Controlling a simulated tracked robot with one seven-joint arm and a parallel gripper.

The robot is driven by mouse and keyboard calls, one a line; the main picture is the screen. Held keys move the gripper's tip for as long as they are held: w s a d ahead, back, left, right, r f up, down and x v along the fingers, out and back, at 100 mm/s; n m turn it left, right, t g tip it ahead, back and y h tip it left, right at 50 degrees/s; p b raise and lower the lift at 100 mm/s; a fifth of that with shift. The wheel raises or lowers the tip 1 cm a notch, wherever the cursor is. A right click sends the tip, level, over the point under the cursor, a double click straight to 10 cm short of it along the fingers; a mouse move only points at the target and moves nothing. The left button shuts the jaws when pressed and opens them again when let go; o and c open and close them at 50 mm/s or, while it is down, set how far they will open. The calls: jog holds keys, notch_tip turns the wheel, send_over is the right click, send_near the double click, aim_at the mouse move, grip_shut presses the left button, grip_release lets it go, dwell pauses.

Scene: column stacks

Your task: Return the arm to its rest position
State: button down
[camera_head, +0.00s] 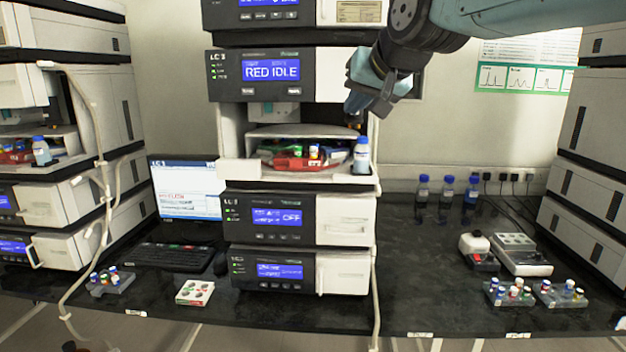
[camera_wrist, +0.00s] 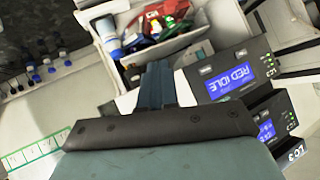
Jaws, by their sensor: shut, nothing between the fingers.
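My gripper (camera_head: 368,104) hangs from my arm in front of the upper right part of the middle instrument stack. It is shut with nothing between its fingers. In the wrist view my gripper (camera_wrist: 157,80) points toward an open instrument compartment. That compartment holds a red tray (camera_head: 290,162) with several capped vials. The red tray also shows in the wrist view (camera_wrist: 158,18). A blue-capped bottle (camera_head: 361,155) stands at the compartment's right edge, below my gripper and apart from it. The module above the compartment has a display (camera_head: 271,71) reading RED IDLE.
Vial racks (camera_head: 508,291) and a small white device (camera_head: 517,252) sit on the bench at right. Blue-capped bottles (camera_head: 447,190) stand by the back wall. Other instrument stacks rise at far left and right.

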jog(key=s+d+f+g+h, duration=0.4)
jog(key=s+d+f, duration=1.1)
jog(key=s+f, duration=0.2)
notch_tip(320, 180, down, 3)
jog(key=shift+s+d+r+m+g, duration=0.2)
jog(key=shift+d+m+g, duration=0.1)
jog(key=shift+d, duration=0.1)
